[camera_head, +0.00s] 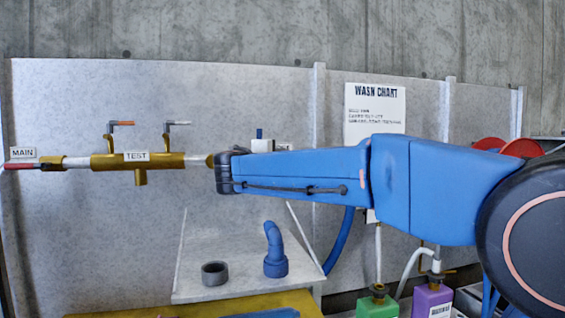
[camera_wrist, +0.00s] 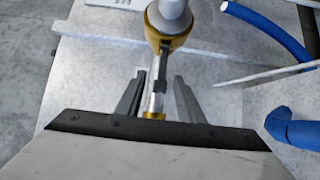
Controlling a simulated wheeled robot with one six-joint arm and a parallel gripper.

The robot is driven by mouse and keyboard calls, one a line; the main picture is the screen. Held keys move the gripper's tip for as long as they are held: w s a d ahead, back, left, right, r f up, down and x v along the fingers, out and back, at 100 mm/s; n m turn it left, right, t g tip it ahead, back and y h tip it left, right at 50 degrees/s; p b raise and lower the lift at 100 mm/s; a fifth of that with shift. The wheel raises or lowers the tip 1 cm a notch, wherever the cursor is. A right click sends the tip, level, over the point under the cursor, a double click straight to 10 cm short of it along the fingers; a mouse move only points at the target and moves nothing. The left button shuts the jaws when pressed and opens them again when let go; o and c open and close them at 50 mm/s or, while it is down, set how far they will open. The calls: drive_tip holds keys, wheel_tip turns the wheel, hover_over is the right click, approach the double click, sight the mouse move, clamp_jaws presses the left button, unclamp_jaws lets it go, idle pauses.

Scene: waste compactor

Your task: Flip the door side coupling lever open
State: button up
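A brass coupling (camera_wrist: 165,38) on a pale pipe shows at the top of the wrist view. A narrow grey piece (camera_wrist: 163,60), which looks like its lever, runs down from it towards my gripper. My gripper (camera_wrist: 159,78) is open, with one grey finger on each side of this piece and the pale and brass part below it. I cannot tell whether either finger touches. In the head view, the brass coupling (camera_head: 210,160) shows only as an end beside the dark wrist of my arm. My fingers and the lever are hidden there.
A brass TEST pipe section (camera_head: 110,161) with two upright valve handles runs along the wall to the left. Below are a shelf (camera_head: 225,290), a grey ring (camera_head: 215,273) and a blue elbow (camera_head: 275,255). A blue hose (camera_wrist: 270,28) lies at upper right in the wrist view.

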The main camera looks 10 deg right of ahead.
clamp_jaws()
drive_tip(key=shift+s, duration=0.1)
drive_tip(key=shift+s+n+t+y, duration=0.35)
drive_tip(key=shift+n+t+y, duration=0.25)
drive_tip(key=shift+n+y, duration=0.35)
drive_tip(key=shift+s+n+t+y, duration=0.35)
drive_tip(key=shift+n+t+y, duration=0.3)
drive_tip(key=shift+y, duration=0.5)
drive_tip(key=shift+a, duration=0.1)
